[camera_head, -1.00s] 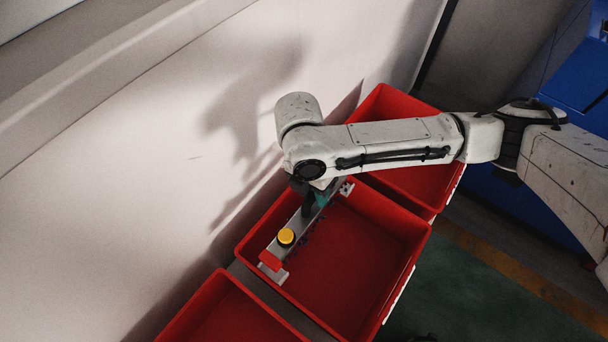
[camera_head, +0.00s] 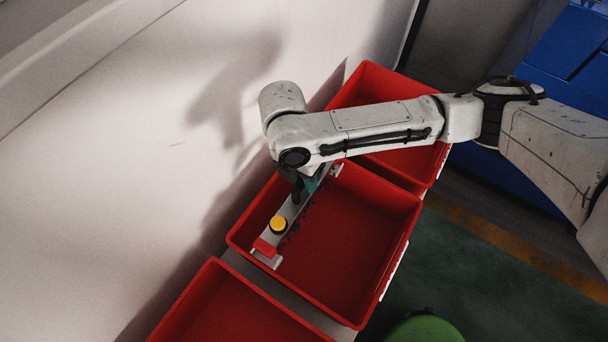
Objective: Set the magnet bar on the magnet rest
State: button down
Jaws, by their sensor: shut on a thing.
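The magnet bar (camera_head: 291,211) appears to be the long grey bar with a yellow round knob and a red block near its lower end. It lies slantwise along the left side of the middle red bin. My gripper (camera_head: 304,190) points down at the bar's upper half and is shut on it; the fingertips are small and dark here. A teal part shows beside the fingers. Pale end pieces show at both ends of the bar, but I cannot tell whether they belong to the magnet rest. I cannot tell whether the bar touches anything beneath it.
The middle red bin (camera_head: 372,276) is otherwise empty. Another red bin (camera_head: 372,82) stands behind it, partly under my arm, and a third (camera_head: 205,292) in front. A pale wall (camera_head: 130,180) runs along the left. A green round object (camera_head: 425,330) stands on the floor at the bottom.

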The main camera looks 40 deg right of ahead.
aim_at(304, 190)
jog(key=shift+f+b, duration=0.85)
jog(key=shift+f, duration=0.95)
jog(key=c, duration=0.8)
grip_release()
jog(key=shift+c, duration=0.2)
notch_tip(304, 190, up, 11)
jog(key=w, duration=0.2)
jog(key=shift+a+f, duration=0.2)
jog(key=shift+a, duration=0.1)
